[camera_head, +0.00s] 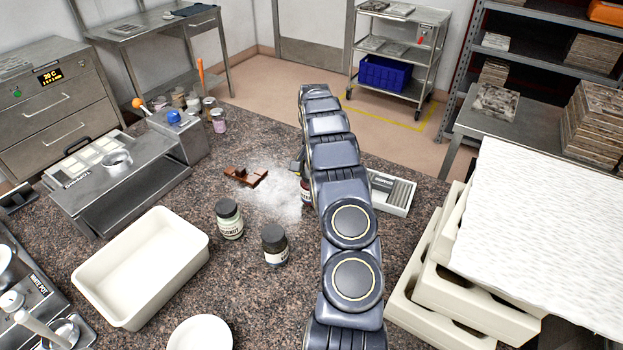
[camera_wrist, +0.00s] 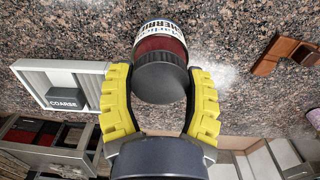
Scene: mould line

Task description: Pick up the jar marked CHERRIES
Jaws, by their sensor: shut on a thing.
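The jar with the partly readable label ending like CHERRIES (camera_wrist: 160,46) has a dark lid, a dark red content and a white label band in the wrist view. Some of its letters are cut off at the sides. My gripper (camera_wrist: 159,84) has its yellow fingers on both sides of the lid and is shut on the jar. In the head view only a slice of the jar (camera_head: 305,193) shows beside my arm, which hides the rest. I cannot tell whether its base touches the counter.
Two dark-lidded jars, one pale (camera_head: 229,220) and one dark (camera_head: 274,246), stand left of my arm. Brown pieces (camera_head: 246,177) lie by white powder. A tray marked COARSE (camera_wrist: 36,76) is close to the gripper. A cream tub (camera_head: 88,283) and stacked moulds (camera_head: 462,300) flank the counter.

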